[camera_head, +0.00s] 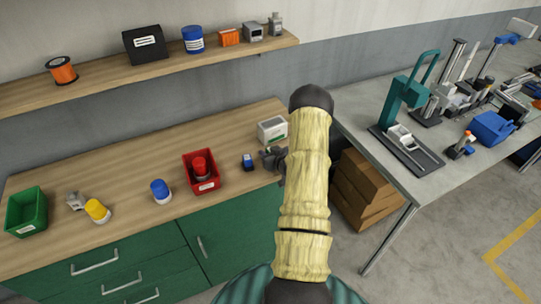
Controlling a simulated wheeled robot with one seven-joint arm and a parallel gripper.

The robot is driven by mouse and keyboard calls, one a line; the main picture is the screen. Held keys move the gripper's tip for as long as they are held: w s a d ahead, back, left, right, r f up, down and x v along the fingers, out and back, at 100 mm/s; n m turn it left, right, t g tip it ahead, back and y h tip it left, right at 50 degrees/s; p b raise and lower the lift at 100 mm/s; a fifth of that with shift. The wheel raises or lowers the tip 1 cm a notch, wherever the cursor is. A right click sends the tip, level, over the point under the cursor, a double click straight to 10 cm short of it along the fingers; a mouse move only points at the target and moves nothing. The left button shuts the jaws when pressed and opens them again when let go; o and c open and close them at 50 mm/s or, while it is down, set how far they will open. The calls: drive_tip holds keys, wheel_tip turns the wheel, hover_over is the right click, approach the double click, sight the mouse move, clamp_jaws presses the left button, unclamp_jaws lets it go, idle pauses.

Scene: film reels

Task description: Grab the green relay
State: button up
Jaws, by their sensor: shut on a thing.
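My gripper (270,158) is at the right end of the wooden workbench, low over its top, partly behind my pale, ribbed arm. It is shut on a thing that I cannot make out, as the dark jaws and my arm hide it. I cannot pick out a green relay for certain. A small blue block with a pale face (247,161) stands on the bench just left of the gripper. A whitish box with a green lower edge (272,130) stands just behind the gripper.
The bench (130,165) also holds a red bin (187,172) with a red pot, a blue pot (160,190), a yellow pot (97,209) and a green bin (42,204). A shelf (100,84) hangs above. A grey table (365,140) with equipment stands at right.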

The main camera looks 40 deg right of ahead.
drive_tip(key=shift+r, duration=0.15)
wheel_tip(320, 180, up, 10)
drive_tip(key=shift+f+b, duration=0.1)
drive_tip(key=shift+b, duration=1.15)
